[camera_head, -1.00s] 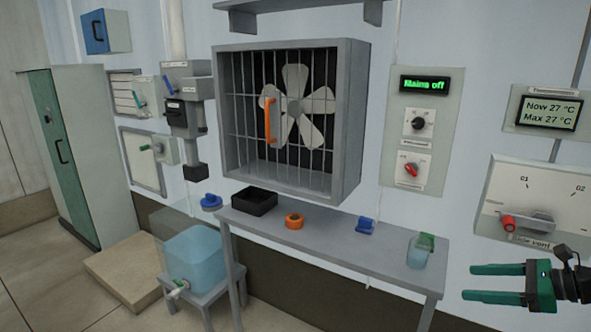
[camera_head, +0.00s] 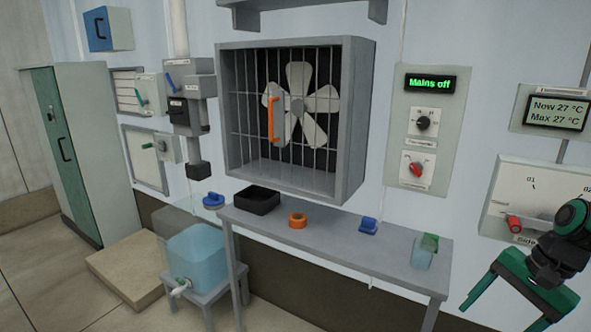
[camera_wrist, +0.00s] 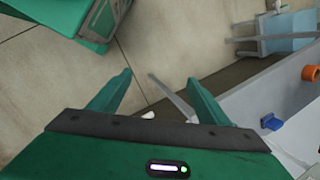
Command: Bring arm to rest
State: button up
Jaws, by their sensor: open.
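My gripper (camera_head: 508,317) is at the lower right of the head view, in front of the wall and right of the bench. Its two green fingers are spread wide and point down to the left. In the wrist view my gripper (camera_wrist: 158,88) is open, with nothing between its fingers. Floor tiles and the dark strip at the wall's foot show beyond the fingers. My wrist covers part of the side vent panel (camera_head: 500,200) in the head view.
A grey bench (camera_head: 330,243) holds a black tray (camera_head: 257,201), an orange ring (camera_head: 297,220), a blue clip (camera_head: 368,226) and a green-topped jar (camera_head: 424,252). A caged fan (camera_head: 300,110) hangs above. A blue tank (camera_head: 195,258) stands left on a stool.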

jog(key=s+r+n+g+h, duration=0.1)
jog(key=s+r+n+h, duration=0.2)
jog(key=s+n, duration=0.3)
jog(key=s+r, duration=0.1)
jog(key=s, duration=0.4)
jog(key=shift+r, duration=0.25)
jog(key=shift+a, duration=0.1)
